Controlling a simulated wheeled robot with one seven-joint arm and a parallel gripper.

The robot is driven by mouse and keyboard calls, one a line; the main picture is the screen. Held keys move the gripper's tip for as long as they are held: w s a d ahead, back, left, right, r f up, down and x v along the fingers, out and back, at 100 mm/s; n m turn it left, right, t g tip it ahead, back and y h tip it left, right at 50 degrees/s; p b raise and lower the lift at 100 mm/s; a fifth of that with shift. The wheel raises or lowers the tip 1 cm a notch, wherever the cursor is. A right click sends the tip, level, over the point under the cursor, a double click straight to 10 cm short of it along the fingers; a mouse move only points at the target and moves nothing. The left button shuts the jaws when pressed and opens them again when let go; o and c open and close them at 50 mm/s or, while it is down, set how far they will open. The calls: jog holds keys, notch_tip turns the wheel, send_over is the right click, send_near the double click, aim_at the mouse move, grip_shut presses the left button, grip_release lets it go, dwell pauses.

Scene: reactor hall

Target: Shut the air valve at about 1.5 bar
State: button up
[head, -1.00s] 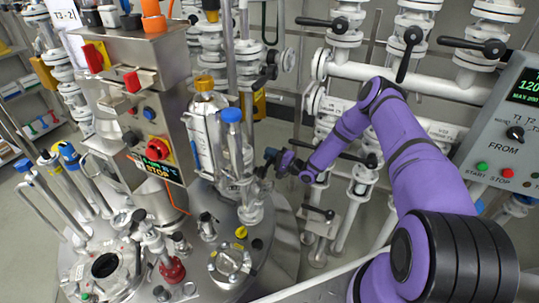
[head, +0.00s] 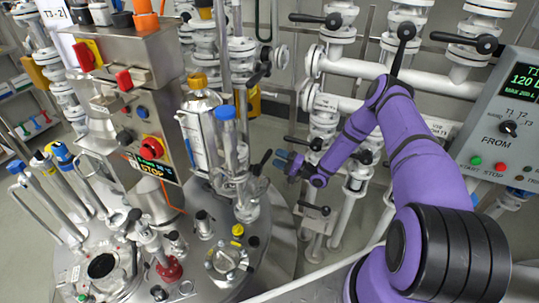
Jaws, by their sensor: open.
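My gripper (head: 284,163) is small in the head view, at the end of my purple arm, and its jaws are open. It is between the steel reactor lid and the white pipework. A black lever (head: 262,163) on the steel fittings by the blue-capped tube is just left of the gripper, with a small gap visible in the picture. I cannot tell which valve is the air valve. No bar reading is legible in this view.
The reactor lid (head: 212,279) is crowded with fittings. A steel control box with a STOP display (head: 155,168) stands at left. White pipes with black valve levers (head: 316,19) fill the back. A grey panel (head: 507,125) with a green display is at right.

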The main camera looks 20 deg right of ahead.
jog(key=shift+v, duration=2.15)
